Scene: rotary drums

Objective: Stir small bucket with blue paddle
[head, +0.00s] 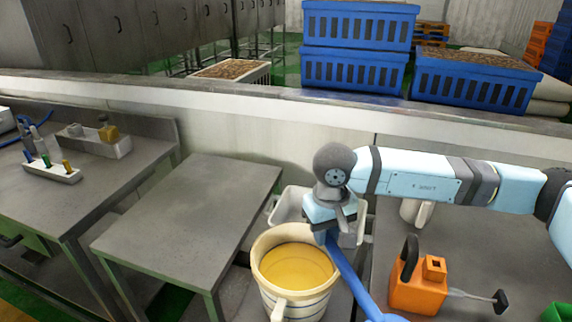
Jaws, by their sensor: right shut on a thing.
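A small white bucket (258,258) with dark bands and a handle at its front stands at the lower middle, holding yellow content (298,265). My right gripper (331,229) is beside the bucket's back right rim and points down. It is shut on the blue paddle (352,272). The paddle slants from the gripper down to the lower right, passing to the right of the bucket's opening in the picture. Its lower end is cut off by the frame edge. I cannot tell whether it touches the bucket. My left gripper is out of view.
A white tub (287,205) sits behind the bucket. An orange can (418,290) and a white jug (417,213) stand on the right table. A bare grey table (190,205) is to the left. Blue crates (355,72) stand on the ledge behind.

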